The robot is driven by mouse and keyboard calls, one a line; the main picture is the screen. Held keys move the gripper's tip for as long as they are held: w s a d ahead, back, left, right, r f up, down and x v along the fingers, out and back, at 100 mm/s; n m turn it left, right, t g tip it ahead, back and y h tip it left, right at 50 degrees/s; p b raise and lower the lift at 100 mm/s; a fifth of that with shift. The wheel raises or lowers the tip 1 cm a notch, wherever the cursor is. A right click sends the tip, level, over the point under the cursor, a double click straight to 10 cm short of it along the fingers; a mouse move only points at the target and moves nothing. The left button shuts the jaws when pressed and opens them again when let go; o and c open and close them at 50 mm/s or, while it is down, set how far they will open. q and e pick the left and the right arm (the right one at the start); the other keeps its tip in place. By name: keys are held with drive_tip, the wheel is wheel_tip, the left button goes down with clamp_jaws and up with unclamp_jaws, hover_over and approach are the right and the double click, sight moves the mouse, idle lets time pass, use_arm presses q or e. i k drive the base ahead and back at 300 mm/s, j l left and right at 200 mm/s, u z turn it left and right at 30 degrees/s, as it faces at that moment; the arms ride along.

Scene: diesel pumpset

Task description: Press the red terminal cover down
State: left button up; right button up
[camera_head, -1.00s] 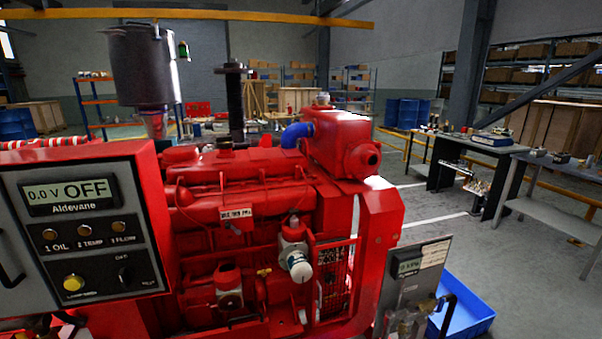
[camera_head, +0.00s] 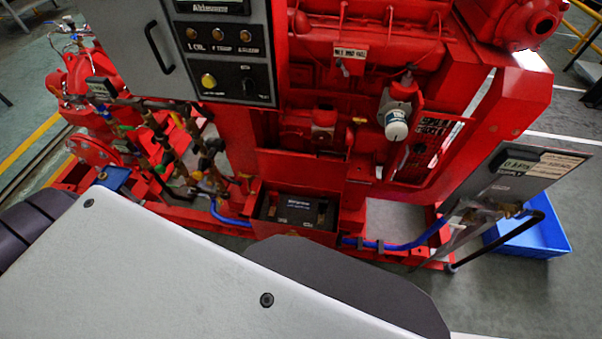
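A dark battery (camera_head: 297,212) sits in a red tray low at the front of the red pumpset, near the middle of the head view. Neither of my grippers is in view. A large light-grey part of my own body fills the lower left and hides the floor in front of the pumpset.
The red engine (camera_head: 355,60) stands behind the battery, with a grey control panel (camera_head: 222,50) at upper left. A tilted grey gauge panel (camera_head: 497,178) and a blue bin (camera_head: 535,240) stand at right.

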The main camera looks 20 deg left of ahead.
sight(273, 194)
drive_tip(key=u, duration=0.8)
